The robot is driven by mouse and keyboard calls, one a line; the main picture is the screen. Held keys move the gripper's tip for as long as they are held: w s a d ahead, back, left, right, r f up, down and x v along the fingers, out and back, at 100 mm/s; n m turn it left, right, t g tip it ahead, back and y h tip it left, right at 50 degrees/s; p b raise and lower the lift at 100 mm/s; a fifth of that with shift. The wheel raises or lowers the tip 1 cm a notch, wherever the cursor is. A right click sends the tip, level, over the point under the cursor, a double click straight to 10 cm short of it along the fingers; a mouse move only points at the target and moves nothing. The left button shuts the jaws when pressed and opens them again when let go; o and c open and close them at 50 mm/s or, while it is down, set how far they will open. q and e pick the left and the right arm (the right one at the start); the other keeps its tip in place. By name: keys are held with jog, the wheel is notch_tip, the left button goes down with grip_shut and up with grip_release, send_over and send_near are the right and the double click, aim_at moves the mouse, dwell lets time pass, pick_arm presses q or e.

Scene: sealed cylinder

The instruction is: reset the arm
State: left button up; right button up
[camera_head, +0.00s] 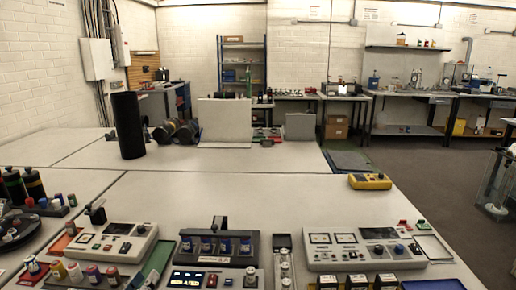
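A tall black cylinder (128,125) stands upright, leaning very slightly, on the white table (250,190) at the back left. Nothing of mine touches it. I cannot make out either of my grippers or arms in the head view, so their pose and whether they hold anything do not show.
Instruments crowd the table's front: a meter box (110,242), a vial rack (217,246) and a control panel (363,248). A yellow meter (370,181) lies near the right edge. Two grey panels (224,121) (299,126) stand behind. The table's middle is clear.

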pick_arm(q)
jog(key=s+a+f+n+g+y, duration=0.35)
jog(key=s+f+n, duration=0.2)
jog(key=n, duration=0.65)
jog(key=s+a+f+n+g+y, duration=0.25)
jog(key=s+f+n+y, duration=0.3)
jog(key=n, duration=0.65)
jog(key=s+d+f+n+g+h, duration=0.35)
jog(key=s+d+f, duration=0.2)
jog(key=s, duration=0.25)
jog(key=s+d+f+n+g+h, duration=0.2)
jog(key=s+d+f+n+g, duration=0.25)
jog(key=s+d, duration=0.3)
notch_tip(320, 180, down, 25)
jog(key=s+g, duration=0.2)
jog(key=s, duration=0.1)
jog(key=s+a+f, duration=0.1)
jog(key=s+f, duration=0.7)
jog(key=s+a+f+g, duration=0.1)
jog(key=s+a+f, duration=0.1)
jog(key=s+f, duration=0.7)
jog(key=shift+s+a+f+m+g+y, duration=0.2)
jog(key=shift+s+a+m+g+y, duration=0.05)
jog(key=shift+m+g+y, duration=0.1)
pick_arm(e)
jog(key=shift+s+a, duration=0.1)
jog(key=shift+s, duration=0.3)
